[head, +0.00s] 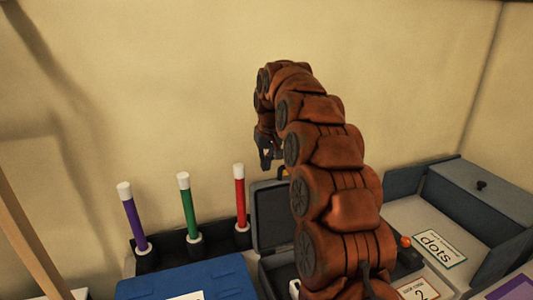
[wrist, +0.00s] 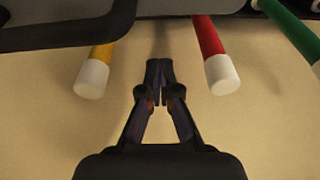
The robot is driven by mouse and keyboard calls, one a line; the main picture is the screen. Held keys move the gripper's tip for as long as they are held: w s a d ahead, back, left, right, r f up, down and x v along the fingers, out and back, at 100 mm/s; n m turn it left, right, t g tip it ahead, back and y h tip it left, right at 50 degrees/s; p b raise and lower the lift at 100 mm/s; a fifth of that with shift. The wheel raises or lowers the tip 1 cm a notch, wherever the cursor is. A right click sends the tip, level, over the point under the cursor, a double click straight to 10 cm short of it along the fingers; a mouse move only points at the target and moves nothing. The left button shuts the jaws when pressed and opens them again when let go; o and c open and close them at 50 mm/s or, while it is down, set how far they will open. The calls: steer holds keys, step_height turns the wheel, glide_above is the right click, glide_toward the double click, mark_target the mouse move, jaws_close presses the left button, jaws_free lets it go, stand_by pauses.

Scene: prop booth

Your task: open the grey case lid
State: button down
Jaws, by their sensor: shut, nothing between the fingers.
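The grey case's lid (head: 268,218) stands raised, roughly upright, behind the case's lower half (head: 268,276) in the head view. My arm hides the right part of both. My gripper (head: 267,160) is above the lid's top edge, apart from it, in front of the tan wall. In the wrist view my gripper (wrist: 159,75) is shut and empty, its fingertips together. A dark grey edge, likely the lid (wrist: 60,28), crosses the top left of that view, beyond the fingertips.
White-tipped purple (head: 132,218), green (head: 188,207) and red (head: 240,197) sticks stand in a dark rack left of the lid. A yellow stick (wrist: 101,54) is partly hidden behind it. A blue box (head: 185,279) is front left; a grey bin (head: 480,200) is right.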

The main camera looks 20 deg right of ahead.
steer(key=s+p, duration=0.1)
steer(key=s, duration=0.1)
steer(key=s+f+p, duration=0.1)
steer(key=shift+s, duration=0.4)
steer(key=shift+a, duration=0.1)
stand_by(0.4)
